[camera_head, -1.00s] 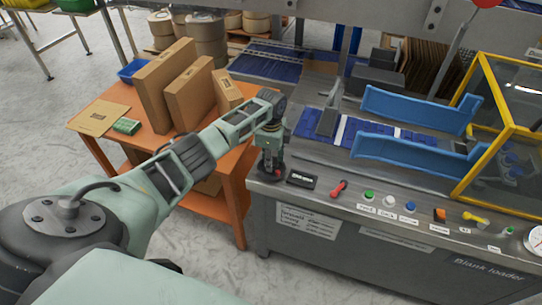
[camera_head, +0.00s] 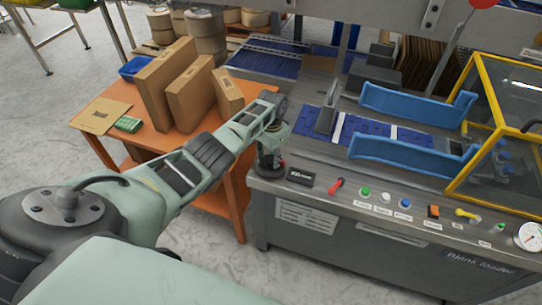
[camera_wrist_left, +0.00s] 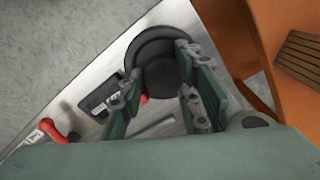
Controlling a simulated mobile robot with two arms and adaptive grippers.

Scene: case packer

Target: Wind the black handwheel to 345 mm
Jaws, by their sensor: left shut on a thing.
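The black handwheel (camera_wrist_left: 164,48) lies at the near-left corner of the steel machine top. In the head view only a dark part of it (camera_head: 268,173) shows under my left gripper (camera_head: 269,158). In the left wrist view my left gripper (camera_wrist_left: 158,78) has its two green-padded fingers over the near side of the wheel, shut on it; the exact contact is partly hidden. A small black readout (camera_head: 300,177) sits just right of the wheel, and also shows in the wrist view (camera_wrist_left: 100,98). Its digits are too small to read. My right gripper is not in view.
A red-handled lever (camera_head: 336,186), several buttons (camera_head: 385,197) and a gauge (camera_head: 529,236) line the machine's front edge. Blue guide rails (camera_head: 405,153) stand behind. An orange table (camera_head: 98,92) with cartons (camera_head: 190,100) stands close on the left.

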